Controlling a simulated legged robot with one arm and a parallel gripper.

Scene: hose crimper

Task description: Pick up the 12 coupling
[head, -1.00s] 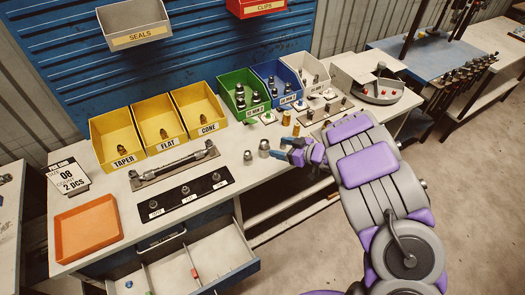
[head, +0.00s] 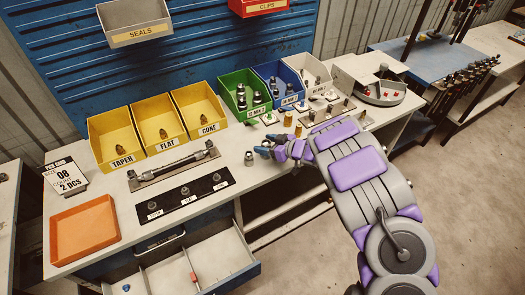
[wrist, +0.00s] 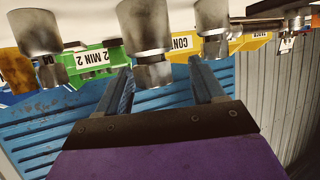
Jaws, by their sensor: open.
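In the head view one coupling (head: 249,158) stands free just left of my gripper (head: 265,148). The fingers cover the spot beside it, where a second coupling is largely hidden. In the wrist view, which looks upside down, a silver coupling (wrist: 150,38) shows between the two blue fingers of my gripper (wrist: 160,72), with gaps on both sides. Other couplings show to its left (wrist: 36,35) and right (wrist: 213,25). My gripper is open and holds nothing. I cannot tell which coupling is the 12.
A black strip (head: 169,211) with several fittings lies to the left, behind an open drawer (head: 205,255). Yellow bins (head: 115,160), a green bin (head: 226,100) and a blue bin stand at the back. Small brass pieces (head: 288,119) stand behind my gripper. An orange tray (head: 85,243) is at far left.

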